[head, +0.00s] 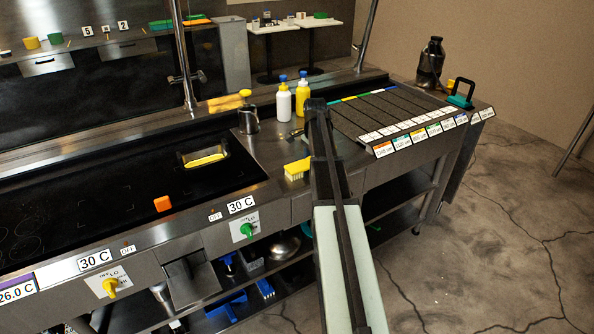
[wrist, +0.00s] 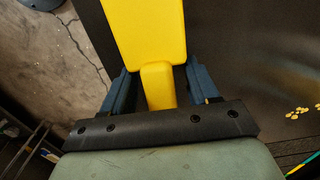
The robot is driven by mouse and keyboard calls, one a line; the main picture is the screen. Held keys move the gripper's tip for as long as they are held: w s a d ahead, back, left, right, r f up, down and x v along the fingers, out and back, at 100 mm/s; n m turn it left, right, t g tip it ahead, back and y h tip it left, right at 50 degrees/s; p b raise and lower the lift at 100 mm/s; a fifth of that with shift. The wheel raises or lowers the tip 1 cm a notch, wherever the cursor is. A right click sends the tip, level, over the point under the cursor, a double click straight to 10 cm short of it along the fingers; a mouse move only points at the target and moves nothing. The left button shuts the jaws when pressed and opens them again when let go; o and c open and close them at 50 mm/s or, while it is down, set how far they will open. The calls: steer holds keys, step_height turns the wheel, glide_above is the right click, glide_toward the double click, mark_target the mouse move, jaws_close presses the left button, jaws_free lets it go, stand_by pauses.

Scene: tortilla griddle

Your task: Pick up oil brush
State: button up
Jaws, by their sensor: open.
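The oil brush is the yellow tool (head: 297,168) at the front edge of the counter, just left of my arm in the head view. Part of it is hidden behind my arm there. In the wrist view, its yellow body (wrist: 143,30) fills the upper middle and narrows to a stem towards my gripper. My gripper (wrist: 157,78) is open, with one blue finger on each side of the yellow stem. I cannot tell whether either finger touches it. My gripper cannot be made out in the head view.
White (head: 284,102) and yellow (head: 303,100) bottles stand behind the brush. A metal cup (head: 249,120) and a yellow-filled pan (head: 204,158) are to the left. An orange block (head: 162,204) lies on the black griddle. Labelled dark strips (head: 395,110) lie right of my arm.

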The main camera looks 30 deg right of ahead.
jaws_close()
stand_by(0.4)
steer(key=shift+r, duration=0.15)
step_height(320, 180, up, 10)
steer(key=shift+f, duration=0.1)
stand_by(0.5)
steer(key=c, duration=0.6)
jaws_free()
jaws_close()
